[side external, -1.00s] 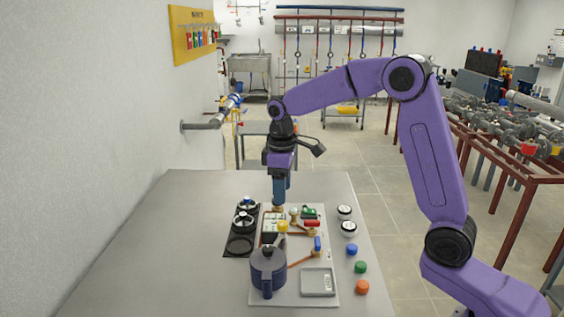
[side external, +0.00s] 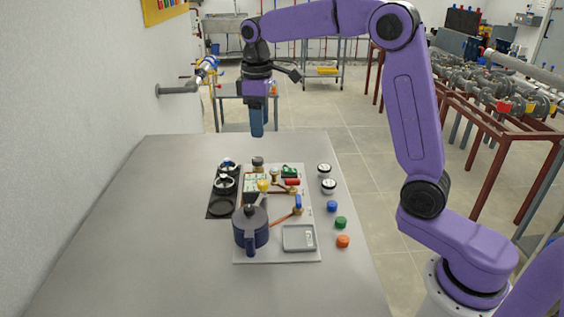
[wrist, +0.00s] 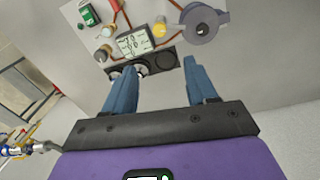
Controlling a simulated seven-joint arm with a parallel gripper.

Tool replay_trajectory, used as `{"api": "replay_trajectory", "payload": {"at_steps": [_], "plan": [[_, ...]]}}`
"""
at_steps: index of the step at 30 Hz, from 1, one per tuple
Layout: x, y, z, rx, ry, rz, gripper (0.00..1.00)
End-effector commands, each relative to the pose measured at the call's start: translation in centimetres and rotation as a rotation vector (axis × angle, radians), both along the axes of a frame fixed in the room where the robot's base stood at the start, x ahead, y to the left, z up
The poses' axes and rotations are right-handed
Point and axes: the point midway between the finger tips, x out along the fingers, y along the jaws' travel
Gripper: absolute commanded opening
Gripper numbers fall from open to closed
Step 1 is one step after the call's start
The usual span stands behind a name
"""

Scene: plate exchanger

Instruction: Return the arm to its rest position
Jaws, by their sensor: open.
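My gripper (side external: 257,133) hangs above the far part of the grey table (side external: 120,225), pointing down, clear of everything on it. In the wrist view its two blue fingers (wrist: 160,90) are apart with nothing between them. The plate exchanger board (side external: 275,254) lies on the table below and nearer the camera. It carries a dark blue pot-like body (side external: 250,230), a small gauge display (wrist: 135,41), a yellow knob (side external: 264,184), copper pipes, a blue-handled valve (side external: 298,203) and a red-handled valve (side external: 292,182).
A black strip (side external: 220,208) with round black handwheels lies left of the board. Two white-topped caps (side external: 328,186) and blue, green and orange caps (side external: 342,241) stand to its right. The wall is at the left. The table's left side is clear.

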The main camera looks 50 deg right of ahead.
Motion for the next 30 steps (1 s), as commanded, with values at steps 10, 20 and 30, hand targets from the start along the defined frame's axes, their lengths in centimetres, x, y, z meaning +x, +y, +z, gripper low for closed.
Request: {"api": "replay_trajectory", "payload": {"at_steps": [10,20,30], "plan": [[-4.9,3.3,-0.9,0.010,-0.002,0.090,0.57],[-13.5,5.7,-2.8,0.026,0.000,0.212,0.57],[-23.4,5.2,-5.4,0.040,0.005,0.336,0.57]]}}
